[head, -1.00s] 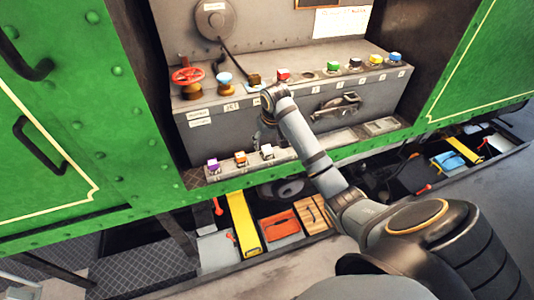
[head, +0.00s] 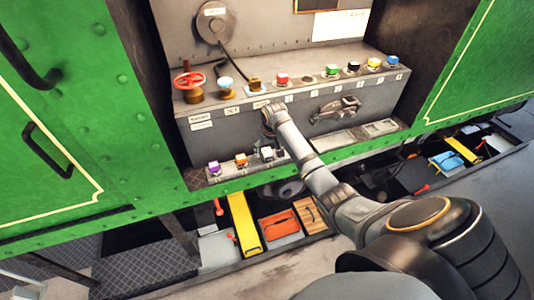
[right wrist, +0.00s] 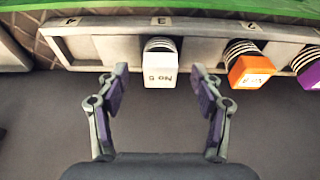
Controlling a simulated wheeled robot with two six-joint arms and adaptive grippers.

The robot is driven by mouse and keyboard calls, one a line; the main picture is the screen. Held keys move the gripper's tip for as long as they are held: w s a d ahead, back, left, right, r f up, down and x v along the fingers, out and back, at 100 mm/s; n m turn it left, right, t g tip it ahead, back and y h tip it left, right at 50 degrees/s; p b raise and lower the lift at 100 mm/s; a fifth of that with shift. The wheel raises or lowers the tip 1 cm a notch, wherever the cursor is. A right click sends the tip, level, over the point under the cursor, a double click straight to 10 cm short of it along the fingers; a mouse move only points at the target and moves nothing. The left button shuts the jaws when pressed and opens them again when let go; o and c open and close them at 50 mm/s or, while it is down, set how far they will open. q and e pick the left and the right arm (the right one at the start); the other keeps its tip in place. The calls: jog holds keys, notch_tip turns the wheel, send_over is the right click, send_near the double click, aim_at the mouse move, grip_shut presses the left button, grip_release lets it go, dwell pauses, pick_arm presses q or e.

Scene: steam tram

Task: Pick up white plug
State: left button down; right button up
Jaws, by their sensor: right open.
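The white plug (right wrist: 161,69) stands in a slot of the low ledge, with "No 5" on its face and a striped neck. In the head view the white plug (head: 266,153) is small and partly covered by my arm. My right gripper (right wrist: 158,88) is open, its two purple-padded fingers pointing at the plug, one to each side of it. The fingertips are about level with the plug's near part. I see no clear contact. In the head view my right gripper (head: 273,149) is mostly hidden at the ledge. My left gripper is not in view.
An orange plug (right wrist: 250,71) and a purple plug (right wrist: 309,68) stand right of the white one in the wrist view. An empty slot lies to its left. Above the ledge is a grey panel (head: 228,133) with coloured plugs and a red valve wheel (head: 188,79).

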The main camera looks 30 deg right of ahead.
jog(key=shift+x, duration=0.8)
grip_shut()
jog(key=shift+r, duration=0.1)
jog(key=shift+w+r, duration=0.1)
jog(key=shift+r, duration=0.2)
notch_tip(320, 180, up, 2)
jog(key=shift+r+b, duration=0.15)
jog(key=shift+b, duration=0.8)
jog(key=s+d+r+b, duration=0.2)
jog(key=s+r, duration=0.8)
jog(key=s, duration=0.4)
jog(key=shift+d+b, duration=0.25)
jog(key=shift+b, duration=0.15)
